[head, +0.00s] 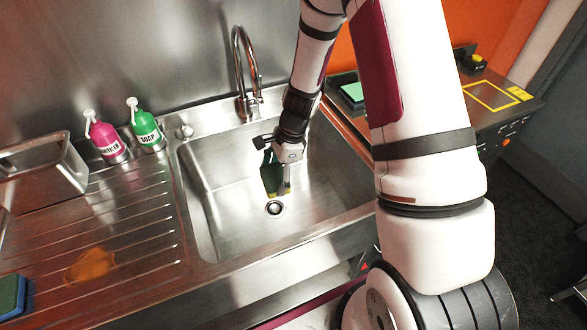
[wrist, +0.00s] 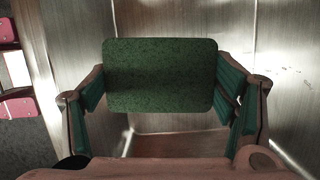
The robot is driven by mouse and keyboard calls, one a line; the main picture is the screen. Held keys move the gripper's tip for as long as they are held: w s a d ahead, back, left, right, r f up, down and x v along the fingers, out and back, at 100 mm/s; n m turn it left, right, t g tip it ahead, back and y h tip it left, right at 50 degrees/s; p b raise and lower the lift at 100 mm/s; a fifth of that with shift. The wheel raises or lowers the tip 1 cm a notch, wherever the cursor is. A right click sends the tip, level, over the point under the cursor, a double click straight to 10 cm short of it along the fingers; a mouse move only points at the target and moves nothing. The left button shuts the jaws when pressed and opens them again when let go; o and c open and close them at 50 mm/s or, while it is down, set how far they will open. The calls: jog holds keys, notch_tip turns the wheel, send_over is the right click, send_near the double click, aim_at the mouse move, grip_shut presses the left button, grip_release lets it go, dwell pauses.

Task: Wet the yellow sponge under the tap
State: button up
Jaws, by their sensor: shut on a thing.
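My gripper (head: 275,172) is down inside the sink basin, shut on a sponge (head: 270,180). The sponge has a dark green face and a yellowish lower edge. In the wrist view the green face of the sponge (wrist: 160,75) spans between both fingers, clear of the basin walls. The curved metal tap (head: 240,62) stands at the back rim of the sink (head: 225,215). The sponge is in front of the tap and a little right of its spout, lower than it, above the drain area. I see no water stream.
A pink bottle (head: 107,140) and a green soap bottle (head: 146,128) stand left of the basin. A ribbed drainboard (head: 130,225) carries an orange-brown stain (head: 90,264). A blue-green block (head: 12,296) lies at the far left. A counter (head: 510,105) is at right.

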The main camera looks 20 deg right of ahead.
aim_at(276, 166)
jog(key=shift+w+d+f, duration=0.1)
jog(key=shift+w+d, duration=0.2)
jog(key=shift+w, duration=0.2)
jog(key=shift+w+d+f+b, duration=0.15)
jog(key=shift+w+b, duration=0.3)
jog(key=shift+w, duration=0.1)
jog(key=shift+w+d+f+b, duration=0.1)
jog(key=shift+w+b, duration=0.35)
jog(key=shift+w, duration=0.1)
jog(key=w+d+f+b, duration=0.1)
jog(key=w+f+b, duration=0.1)
jog(key=w+b, duration=0.5)
jog(key=shift+w+d, duration=0.2)
jog(key=shift+w, duration=1.85)
jog(key=s+a+p, duration=0.1)
jog(key=s+p, duration=0.3)
jog(key=s, duration=0.4)
jog(key=shift+f, duration=0.1)
